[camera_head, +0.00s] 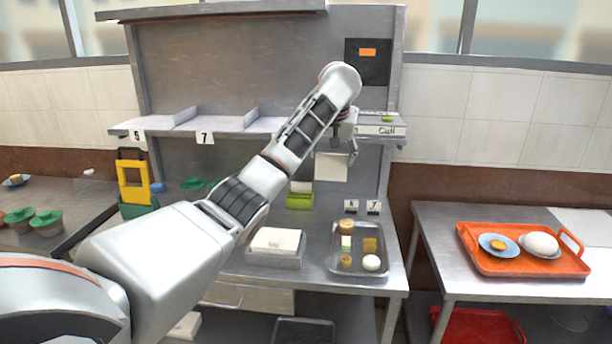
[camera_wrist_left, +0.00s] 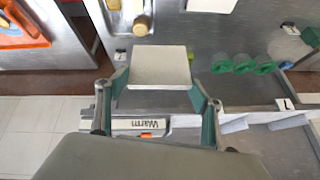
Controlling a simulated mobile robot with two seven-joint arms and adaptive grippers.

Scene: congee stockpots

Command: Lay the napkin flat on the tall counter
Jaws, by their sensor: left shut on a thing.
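My left gripper (camera_head: 345,141) is shut on a white square napkin (camera_head: 332,167), held up in front of the steel station's back panel, just below shelf height. In the left wrist view the napkin (camera_wrist_left: 158,62) sits between the two teal fingers of the gripper (camera_wrist_left: 158,82). It looks flat and stiff and is clear of any surface. A stack of white napkins (camera_head: 275,239) lies in a holder on the central steel counter (camera_head: 318,284). Which surface is the tall counter, I cannot tell for sure. My right gripper is not in view.
A metal tray (camera_head: 334,262) with several small foods stands right of the napkin stack. An orange tray (camera_head: 489,264) is on the right steel table (camera_head: 440,222). A shelf (camera_head: 232,128) with numbered cards runs behind my arm. A yellow-handled item (camera_head: 133,182) stands left.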

